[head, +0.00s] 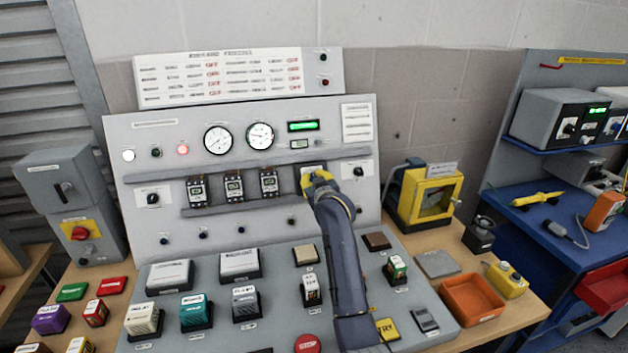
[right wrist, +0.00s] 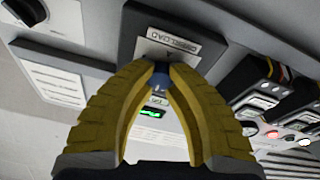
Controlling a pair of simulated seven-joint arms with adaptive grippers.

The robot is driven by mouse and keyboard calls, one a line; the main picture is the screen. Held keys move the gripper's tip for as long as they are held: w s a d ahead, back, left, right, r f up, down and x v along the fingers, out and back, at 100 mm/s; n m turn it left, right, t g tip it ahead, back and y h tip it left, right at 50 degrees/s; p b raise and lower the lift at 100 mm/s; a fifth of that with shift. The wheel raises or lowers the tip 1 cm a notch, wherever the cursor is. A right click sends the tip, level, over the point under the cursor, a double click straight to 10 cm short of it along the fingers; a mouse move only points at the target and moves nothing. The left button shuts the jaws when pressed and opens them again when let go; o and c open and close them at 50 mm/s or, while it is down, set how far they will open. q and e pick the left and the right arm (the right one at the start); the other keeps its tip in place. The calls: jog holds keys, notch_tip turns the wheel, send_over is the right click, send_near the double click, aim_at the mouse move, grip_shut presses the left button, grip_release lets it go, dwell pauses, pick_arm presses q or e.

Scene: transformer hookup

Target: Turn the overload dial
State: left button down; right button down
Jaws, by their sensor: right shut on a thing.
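The overload dial (right wrist: 161,82) is a small dark blue-grey knob under a white label plate (right wrist: 172,42) marked OVERLOAD, on a dark grey backing. My right gripper (head: 316,182) reaches the upright panel at the right of the breaker row, and hides the dial in the head view. In the right wrist view the two yellow fingers (right wrist: 160,72) close on the knob from both sides. The knob's pointer position is hidden between the fingertips. My left gripper is in neither view.
Several breakers (head: 234,188) sit on the panel just left of my gripper. A rotary switch (head: 358,171) is close on its right. Two round gauges (head: 260,135) and a green display (head: 303,126) are above. Blocks and an orange tray (head: 472,298) stand below.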

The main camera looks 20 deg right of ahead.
jog(key=shift+a, duration=0.1)
dwell(0.4)
jog(key=c, duration=1.1)
grip_release()
jog(key=s+r, duration=0.1)
jog(key=s, duration=1)
jog(key=shift+s+a+r, duration=0.3)
jog(key=shift+s+r, duration=0.05)
jog(key=shift+s, duration=0.05)
jog(key=shift+d, duration=0.1)
